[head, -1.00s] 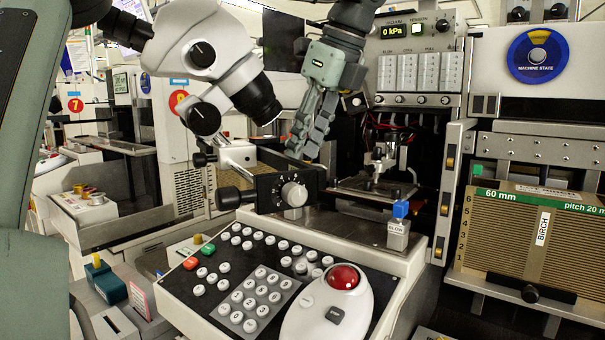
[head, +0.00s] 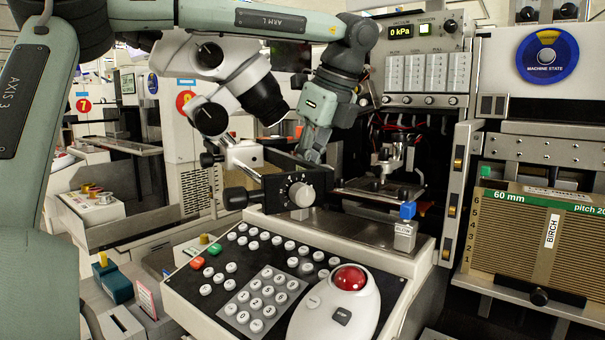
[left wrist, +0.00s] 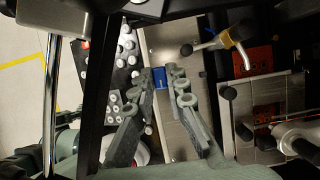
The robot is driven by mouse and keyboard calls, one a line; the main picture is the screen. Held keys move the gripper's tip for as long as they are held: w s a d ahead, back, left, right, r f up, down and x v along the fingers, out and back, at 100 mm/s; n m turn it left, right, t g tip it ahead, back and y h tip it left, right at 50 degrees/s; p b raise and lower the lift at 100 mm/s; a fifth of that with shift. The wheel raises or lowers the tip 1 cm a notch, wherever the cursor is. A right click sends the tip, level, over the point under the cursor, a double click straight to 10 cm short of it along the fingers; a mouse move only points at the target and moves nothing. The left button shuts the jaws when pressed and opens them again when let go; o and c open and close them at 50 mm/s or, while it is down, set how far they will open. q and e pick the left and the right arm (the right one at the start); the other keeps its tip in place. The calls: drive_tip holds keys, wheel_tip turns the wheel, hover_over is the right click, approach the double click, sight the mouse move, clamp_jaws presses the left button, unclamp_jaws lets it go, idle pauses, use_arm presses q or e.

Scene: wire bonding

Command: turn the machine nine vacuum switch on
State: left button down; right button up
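The machine's upper panel carries a vacuum display (head: 402,31) reading 0 kPa, with a green lit square (head: 425,30) and a black knob (head: 450,26) beside it. Rocker switches (head: 458,165) line the upright at the right of the bay. I cannot tell which control is the vacuum switch. My left gripper (head: 309,157) points down behind the black dial block, left of the bay and well below the panel. In the left wrist view, its fingers (left wrist: 162,72) are apart with nothing held; a blue cap (left wrist: 160,78) shows beyond them. My right gripper is not in view.
The microscope (head: 215,85) stands close left of my left gripper. The dial block (head: 298,192) is in front of it. A keypad console (head: 262,290) with a red trackball (head: 349,279) lies below. The blue-capped post (head: 407,210) stands right; a slotted magazine (head: 530,240) is farther right.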

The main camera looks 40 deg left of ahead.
use_arm(q)
drive_tip(key=shift+n, duration=0.3)
drive_tip(key=shift+n+g+b, duration=0.4)
drive_tip(key=shift+n, duration=0.4)
drive_tip(key=shift+w+r+n+g, duration=0.1)
drive_tip(key=shift+n+g, duration=0.3)
drive_tip(key=shift+n, duration=0.4)
drive_tip(key=n+p, duration=0.1)
drive_tip(key=n, duration=0.1)
drive_tip(key=n+g+h+p, duration=0.1)
drive_tip(key=n+p, duration=0.1)
drive_tip(key=shift+w+a+n+h, duration=0.1)
drive_tip(key=shift+n+h, duration=0.2)
drive_tip(key=shift+n, duration=0.1)
drive_tip(key=shift+n+g+h+p, duration=0.3)
drive_tip(key=shift+n+g+p, duration=0.15)
drive_tip(key=shift+n, duration=0.55)
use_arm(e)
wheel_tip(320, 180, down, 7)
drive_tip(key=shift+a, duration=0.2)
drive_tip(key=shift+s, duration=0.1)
use_arm(q)
drive_tip(key=c, duration=1.5)
unclamp_jaws()
drive_tip(key=shift+c, duration=0.2)
